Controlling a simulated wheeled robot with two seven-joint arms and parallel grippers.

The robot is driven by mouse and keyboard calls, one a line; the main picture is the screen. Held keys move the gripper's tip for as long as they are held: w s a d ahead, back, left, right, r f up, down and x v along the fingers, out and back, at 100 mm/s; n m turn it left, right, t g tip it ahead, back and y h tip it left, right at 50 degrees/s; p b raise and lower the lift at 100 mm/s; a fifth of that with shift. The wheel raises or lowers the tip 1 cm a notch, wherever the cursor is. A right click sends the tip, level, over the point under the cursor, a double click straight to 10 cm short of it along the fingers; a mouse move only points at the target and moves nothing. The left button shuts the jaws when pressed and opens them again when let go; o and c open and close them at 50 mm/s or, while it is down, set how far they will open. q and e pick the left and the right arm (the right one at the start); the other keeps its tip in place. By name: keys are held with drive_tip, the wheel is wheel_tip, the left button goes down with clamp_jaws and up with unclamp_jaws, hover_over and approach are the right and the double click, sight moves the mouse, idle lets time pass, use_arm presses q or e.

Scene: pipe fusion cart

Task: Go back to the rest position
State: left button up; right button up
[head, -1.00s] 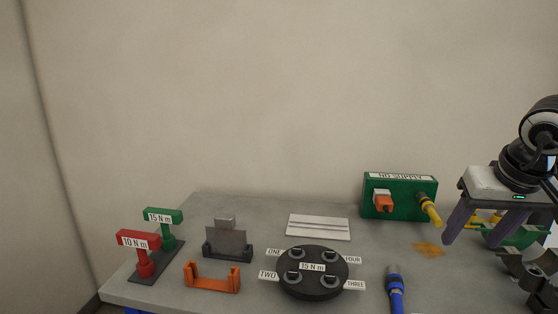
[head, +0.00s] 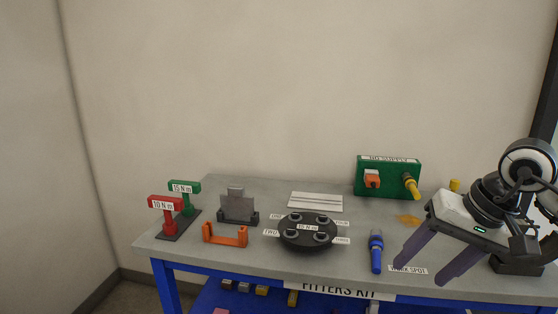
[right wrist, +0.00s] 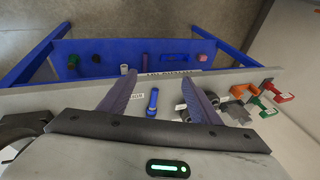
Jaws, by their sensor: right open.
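My right gripper (head: 427,264) is open and empty above the right front part of the grey bench top (head: 260,262). Its two purple fingers stand wide apart beside the "WORK SPOT" label (head: 409,269). In the right wrist view the open fingers (right wrist: 160,92) have a blue tool (right wrist: 153,102) in sight between them, not gripped. The same blue tool (head: 376,252) lies on the bench to the left of the gripper in the head view. My left gripper is not in view.
A black round flange (head: 308,231), an orange bracket (head: 225,236), a grey plate in a stand (head: 237,207), red (head: 168,216) and green (head: 186,197) torque stands and a green supply box (head: 388,177) stand on the bench. A blue lower shelf (head: 260,303) holds small parts.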

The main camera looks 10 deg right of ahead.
drive_tip(key=s+a+f+m+y, duration=0.1)
drive_tip(key=s+a+m+y, duration=0.2)
drive_tip(key=a+m+y, duration=0.7)
drive_tip(key=s+a+f+m+y, duration=0.15)
drive_tip(key=a+m+y, duration=0.25)
drive_tip(key=a, duration=1.2)
drive_tip(key=w+d+f+n+t+h, duration=0.1)
drive_tip(key=d+f+n+t+h, duration=0.3)
drive_tip(key=n, duration=0.8)
drive_tip(key=d+f+n+t+h, duration=0.2)
drive_tip(key=f+n+t, duration=0.3)
drive_tip(key=n, duration=0.7)
drive_tip(key=w+d+f+n+t+h, duration=0.1)
drive_tip(key=d+f+n+t+h, duration=0.4)
drive_tip(key=n, duration=0.7)
drive_tip(key=s+f+m+g+h, duration=0.1)
drive_tip(key=s+f+m+g, duration=0.3)
drive_tip(key=s+f+m, duration=0.3)
drive_tip(key=s+f+m+g+h, duration=0.2)
drive_tip(key=s+f+m+g, duration=0.3)
drive_tip(key=s+f+m, duration=0.3)
drive_tip(key=s+f, duration=0.3)
drive_tip(key=f, duration=0.4)
drive_tip(key=shift+d+f+m, duration=0.3)
drive_tip(key=shift+d, duration=0.1)
